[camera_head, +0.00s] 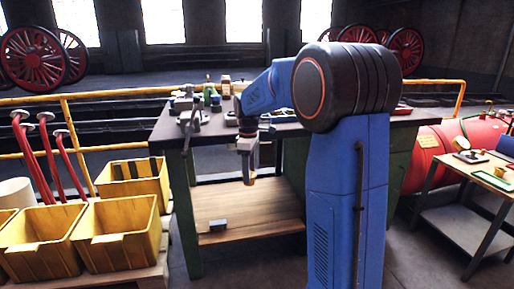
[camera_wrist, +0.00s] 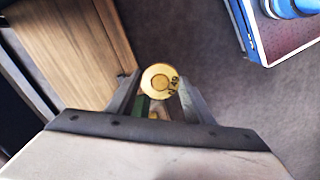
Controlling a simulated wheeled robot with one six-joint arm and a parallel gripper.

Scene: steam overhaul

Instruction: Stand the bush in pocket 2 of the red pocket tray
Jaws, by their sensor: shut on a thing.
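In the head view my gripper (camera_head: 249,177) points down in front of the workbench, below the bench top and above the level of the lower shelf. The bush is small and hard to make out there. I cannot clearly identify the red pocket tray; a small red edge (camera_head: 403,109) shows at the right of the bench top, partly behind my arm.
The workbench (camera_head: 165,128) carries a vice and bottles. Its wooden lower shelf (camera_head: 270,205) holds a small grey block (camera_head: 217,225). Yellow bins (camera_head: 118,235) stand at left. A side table (camera_head: 480,172) with small items stands at right, near a red cylinder (camera_head: 430,150).

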